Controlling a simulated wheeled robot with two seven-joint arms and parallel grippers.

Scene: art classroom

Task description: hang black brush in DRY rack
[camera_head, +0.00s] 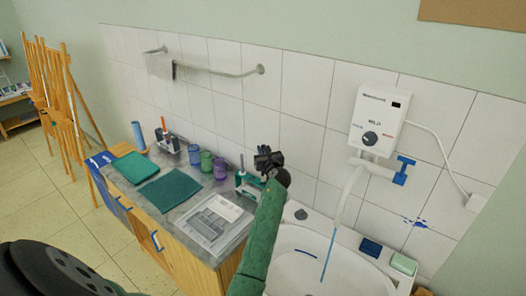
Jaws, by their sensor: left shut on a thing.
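My left gripper (268,158), dark, is at the end of the green arm that rises from the bottom middle. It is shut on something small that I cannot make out. I cannot pick out the black brush for certain. A teal-and-white rack (245,187) stands on the counter just left of and below the gripper, partly hidden by my arm. Labels are too small to read, so I cannot tell which is DRY. My right gripper is not in view.
A white sink (340,275) with a spout is at right, under a water heater (377,120). Easels (60,95) stand left.

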